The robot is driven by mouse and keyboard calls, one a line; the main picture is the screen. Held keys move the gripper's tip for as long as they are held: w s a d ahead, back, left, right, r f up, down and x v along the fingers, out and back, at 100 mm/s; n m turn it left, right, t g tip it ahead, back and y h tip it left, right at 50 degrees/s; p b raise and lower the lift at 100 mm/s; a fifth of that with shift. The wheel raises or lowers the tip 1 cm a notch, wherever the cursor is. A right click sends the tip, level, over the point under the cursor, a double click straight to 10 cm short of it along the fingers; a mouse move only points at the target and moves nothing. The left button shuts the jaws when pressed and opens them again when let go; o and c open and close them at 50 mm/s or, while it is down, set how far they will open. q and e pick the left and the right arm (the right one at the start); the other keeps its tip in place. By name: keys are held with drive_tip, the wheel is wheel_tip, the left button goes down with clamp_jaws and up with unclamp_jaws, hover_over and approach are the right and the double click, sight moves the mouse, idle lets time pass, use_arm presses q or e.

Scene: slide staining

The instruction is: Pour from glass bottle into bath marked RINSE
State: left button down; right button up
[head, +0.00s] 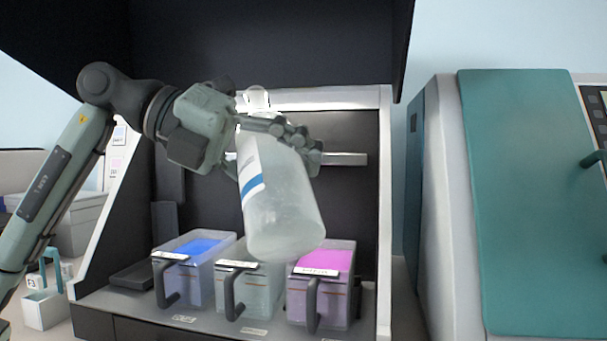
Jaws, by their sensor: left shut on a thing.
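My left gripper (290,135) is shut on the glass bottle (282,205) around its upper part. The bottle is whitish and translucent with a white and blue label. It leans, its neck up and to the left, its base down and to the right. It hangs in front of and above the baths and hides part of the middle and right ones. The left bath (186,283) holds blue liquid, the middle bath (255,292) looks colourless, and the right bath (330,300) holds pink. Their label writing is too small to read. My right gripper is out of view.
The baths stand side by side on the ledge of a dark-backed cabinet (384,190) with pale side posts and a dark hood above. Each bath has a dark front handle. A teal-doored machine (530,200) stands at the right. A small white rack (45,308) is at lower left.

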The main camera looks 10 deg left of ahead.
use_arm(q)
drive_tip(key=shift+s+d+f, duration=0.1)
drive_tip(key=shift+s, duration=0.15)
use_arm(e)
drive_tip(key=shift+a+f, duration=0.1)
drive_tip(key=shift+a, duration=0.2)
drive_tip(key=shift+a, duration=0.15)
use_arm(q)
drive_tip(key=shift+n, duration=0.3)
drive_tip(key=shift+s+d+f+n+g+h, duration=0.25)
drive_tip(key=shift+s+f+n+g+h, duration=0.05)
drive_tip(key=shift+s+g+h, duration=0.1)
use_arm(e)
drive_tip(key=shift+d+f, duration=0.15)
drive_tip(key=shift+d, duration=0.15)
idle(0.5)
use_arm(q)
drive_tip(key=shift+s+f, duration=0.1)
drive_tip(key=shift+s+d+f+n+g+b, duration=0.2)
drive_tip(key=shift+f+n+g+b, duration=0.1)
drive_tip(key=shift+n+b, duration=0.1)
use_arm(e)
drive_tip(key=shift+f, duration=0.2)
